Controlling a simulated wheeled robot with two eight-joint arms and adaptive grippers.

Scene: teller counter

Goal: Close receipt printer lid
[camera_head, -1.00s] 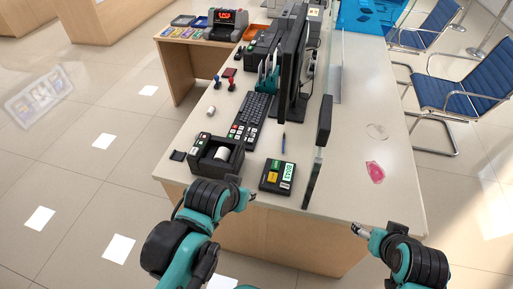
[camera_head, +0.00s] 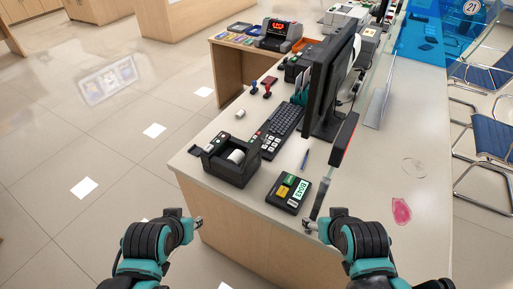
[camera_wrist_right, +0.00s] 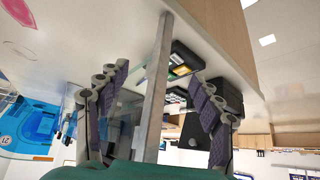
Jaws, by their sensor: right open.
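The black receipt printer (camera_head: 222,170) stands on the near left part of the counter in the head view. Its top is open and a white paper roll (camera_head: 236,156) shows inside. I cannot clearly make out the lid's angle. My left gripper (camera_head: 198,222) is in front of the counter's near edge, below the printer and apart from it; its jaw opening is too small to judge. My right gripper (camera_head: 309,225) is at the near edge by the glass divider, right of the printer. In the wrist view its fingers (camera_wrist_right: 158,105) are spread, with the divider's edge between them in the picture.
A keyboard (camera_head: 276,131) and monitor (camera_head: 329,80) stand farther back. The upright divider (camera_head: 336,167) rises beside my right gripper.

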